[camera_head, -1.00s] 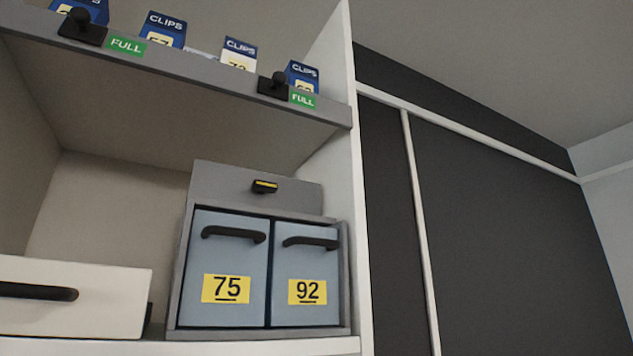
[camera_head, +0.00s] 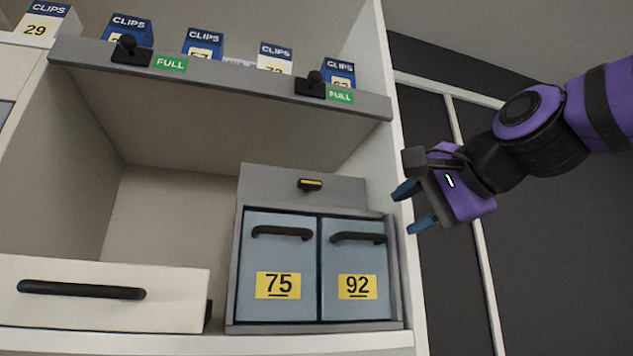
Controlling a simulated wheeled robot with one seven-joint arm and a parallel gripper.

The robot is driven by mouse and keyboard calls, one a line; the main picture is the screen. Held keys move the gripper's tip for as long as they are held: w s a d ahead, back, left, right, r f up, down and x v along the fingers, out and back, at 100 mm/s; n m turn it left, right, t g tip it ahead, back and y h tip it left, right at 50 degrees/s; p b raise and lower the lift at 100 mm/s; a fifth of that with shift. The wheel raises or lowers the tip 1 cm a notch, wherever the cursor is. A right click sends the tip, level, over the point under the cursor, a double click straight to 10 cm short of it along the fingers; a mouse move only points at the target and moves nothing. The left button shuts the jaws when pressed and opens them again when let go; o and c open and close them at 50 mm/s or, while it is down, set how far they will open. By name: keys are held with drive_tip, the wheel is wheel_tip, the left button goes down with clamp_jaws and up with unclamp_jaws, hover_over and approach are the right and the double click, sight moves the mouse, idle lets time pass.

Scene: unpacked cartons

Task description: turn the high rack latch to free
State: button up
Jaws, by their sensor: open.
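A grey rack (camera_head: 255,186) stands on a shelf of the cabinet and holds two blue-grey drawers. A small black latch (camera_head: 311,185) with a yellow stripe is on the rack's upper panel, its handle lying roughly level. My gripper (camera_head: 412,208) is open and empty, its two blue fingers pointing left. In the picture it is to the right of the rack and latch, by the cabinet's right side panel. It touches nothing that I can make out.
The drawers marked 75 (camera_head: 279,255) and 92 (camera_head: 357,263) have black bar handles. A white drawer (camera_head: 106,315) is at the left. Above, a grey shelf edge (camera_head: 225,82) carries two black knobs, green FULL labels and several CLIPS boxes. The cabinet's right side panel (camera_head: 408,255) is an upright edge.

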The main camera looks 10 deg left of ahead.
sight(314, 183)
drive_tip(key=s+a+r+m+y, duration=0.2)
drive_tip(key=a+r+y, duration=0.1)
drive_tip(key=a+r, duration=0.45)
drive_tip(key=x, duration=1)
drive_tip(key=shift+w+f, duration=0.1)
drive_tip(key=shift+w, duration=0.25)
clamp_jaws()
